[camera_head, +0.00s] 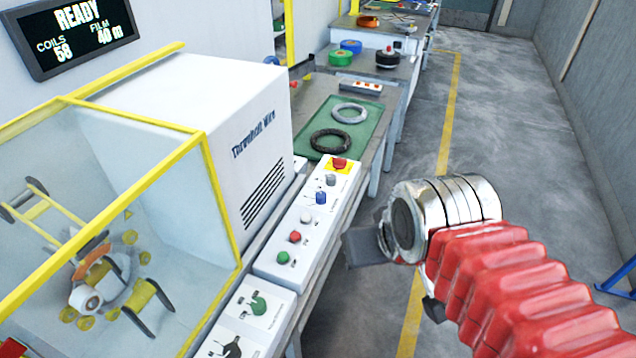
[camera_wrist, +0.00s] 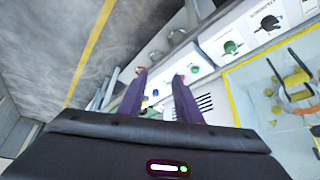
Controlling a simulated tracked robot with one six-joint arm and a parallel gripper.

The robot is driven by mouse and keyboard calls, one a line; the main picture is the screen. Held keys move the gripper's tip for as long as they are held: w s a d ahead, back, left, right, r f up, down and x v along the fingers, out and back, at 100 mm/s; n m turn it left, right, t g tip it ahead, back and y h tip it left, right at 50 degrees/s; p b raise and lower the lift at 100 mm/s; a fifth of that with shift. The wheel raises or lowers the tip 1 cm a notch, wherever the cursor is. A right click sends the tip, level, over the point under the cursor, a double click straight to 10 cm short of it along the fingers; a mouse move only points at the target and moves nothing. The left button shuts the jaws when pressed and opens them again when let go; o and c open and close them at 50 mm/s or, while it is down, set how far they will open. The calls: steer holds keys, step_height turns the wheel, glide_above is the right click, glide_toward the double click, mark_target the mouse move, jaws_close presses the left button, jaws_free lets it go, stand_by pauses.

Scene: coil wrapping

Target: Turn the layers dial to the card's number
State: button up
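A white control panel (camera_head: 307,222) stands along the machine's front edge. It carries a green button (camera_head: 283,257), a red button (camera_head: 295,237), a pale knob (camera_head: 306,217), a blue knob (camera_head: 320,197), a grey knob (camera_head: 331,180) and a red stop button (camera_head: 340,163) on yellow. I cannot tell which knob is the layers dial.
The wrapping machine (camera_head: 222,130) with a yellow-framed clear guard (camera_head: 218,190) fills the left. A green mat (camera_head: 365,132) holds a grey coil (camera_head: 349,112) and a black coil (camera_head: 330,141). The floor right of the yellow line (camera_head: 445,130) is clear.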

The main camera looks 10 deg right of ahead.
steer(key=shift+w+a, duration=0.1)
steer(key=shift+w, duration=0.1)
steer(key=shift+o, duration=0.5)
